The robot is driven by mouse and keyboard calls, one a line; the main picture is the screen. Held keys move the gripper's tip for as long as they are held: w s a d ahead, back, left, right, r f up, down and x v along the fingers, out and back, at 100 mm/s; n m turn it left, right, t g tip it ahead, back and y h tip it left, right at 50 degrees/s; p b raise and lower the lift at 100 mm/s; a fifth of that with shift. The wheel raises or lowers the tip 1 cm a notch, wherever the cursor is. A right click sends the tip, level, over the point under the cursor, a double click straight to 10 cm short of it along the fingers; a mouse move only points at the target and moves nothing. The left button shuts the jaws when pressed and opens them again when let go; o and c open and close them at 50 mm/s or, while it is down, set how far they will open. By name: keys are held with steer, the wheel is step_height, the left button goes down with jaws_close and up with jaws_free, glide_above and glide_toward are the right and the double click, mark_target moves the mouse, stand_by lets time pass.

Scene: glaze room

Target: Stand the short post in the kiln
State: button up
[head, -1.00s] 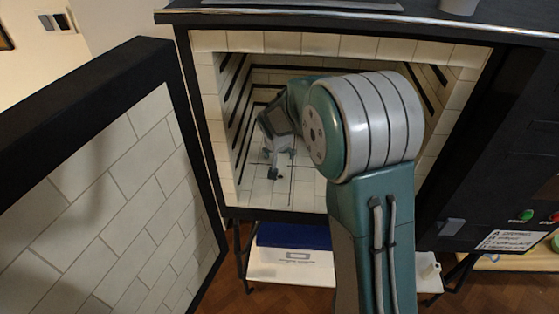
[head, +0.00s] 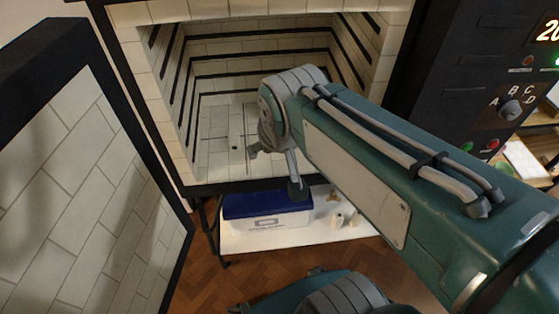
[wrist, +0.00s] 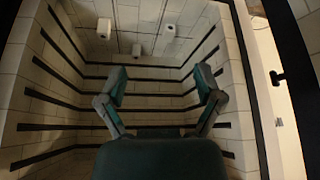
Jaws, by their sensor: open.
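My gripper (head: 275,170) is open and empty, in front of the kiln's lower front edge. In the wrist view its two fingers (wrist: 160,82) are spread wide with nothing between them. The kiln (head: 140,80) stands open, with pale brick walls and dark element grooves. I cannot tell for sure which is the short one.
The kiln door (head: 85,170) is swung open on the left. Below, a low white shelf (head: 290,240) holds a blue-lidded box (head: 268,207) and several small pale pieces (head: 338,220). The control panel (head: 500,90) is on the right. The floor in front shows wood.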

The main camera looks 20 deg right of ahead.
steer(key=shift+n, duration=0.4)
steer(key=s, duration=0.5)
steer(key=shift+s+a+f, duration=0.15)
steer(key=shift+s+a, duration=0.05)
steer(key=shift+s, duration=0.15)
steer(key=shift+o, duration=0.4)
steer(key=shift+w, duration=0.15)
